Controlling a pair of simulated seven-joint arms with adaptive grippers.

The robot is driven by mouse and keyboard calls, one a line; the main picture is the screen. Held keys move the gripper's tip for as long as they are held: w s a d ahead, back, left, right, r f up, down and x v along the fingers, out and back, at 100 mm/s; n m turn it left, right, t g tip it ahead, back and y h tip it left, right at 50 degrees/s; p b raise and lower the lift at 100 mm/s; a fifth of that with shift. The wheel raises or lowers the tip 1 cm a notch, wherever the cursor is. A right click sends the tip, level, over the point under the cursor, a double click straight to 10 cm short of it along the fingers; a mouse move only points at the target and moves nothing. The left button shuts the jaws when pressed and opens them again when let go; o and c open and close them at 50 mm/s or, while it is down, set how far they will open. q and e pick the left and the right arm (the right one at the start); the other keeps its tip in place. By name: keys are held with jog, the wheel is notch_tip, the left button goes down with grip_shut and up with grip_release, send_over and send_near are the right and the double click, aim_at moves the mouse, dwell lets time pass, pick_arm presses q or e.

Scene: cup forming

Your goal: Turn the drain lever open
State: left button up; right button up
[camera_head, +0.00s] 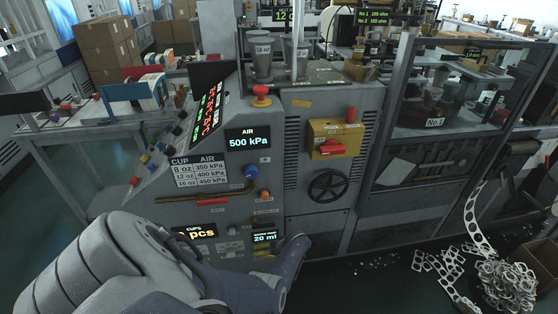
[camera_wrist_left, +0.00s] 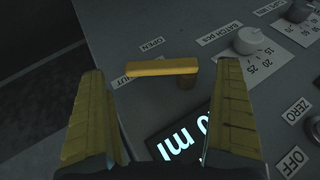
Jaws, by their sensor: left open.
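The drain lever is a short yellow bar (camera_wrist_left: 160,67) on the grey panel in the left wrist view. It runs sideways from a round brown pivot at its right end. Its free left end lies close to the partly hidden SHUT label (camera_wrist_left: 122,81); the OPEN label (camera_wrist_left: 152,43) is above it. My left gripper (camera_wrist_left: 161,70) is open, its two yellow-padded fingers on either side of the bar in the picture. I cannot tell whether either finger touches it. In the head view my left arm reaches the lower front of the machine. My right gripper is not in view.
A lit 20 ml display (camera_wrist_left: 180,142) sits just below the lever, partly behind a finger. A white batch knob (camera_wrist_left: 250,40) and ZERO and OFF labels lie to the right. A black handwheel (camera_head: 328,186) and red-handled yellow box (camera_head: 334,139) are on the machine's front.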

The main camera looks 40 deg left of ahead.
pick_arm(q)
jog(key=v, duration=1)
jog(key=shift+d+r, duration=0.1)
jog(key=shift+d, duration=0.05)
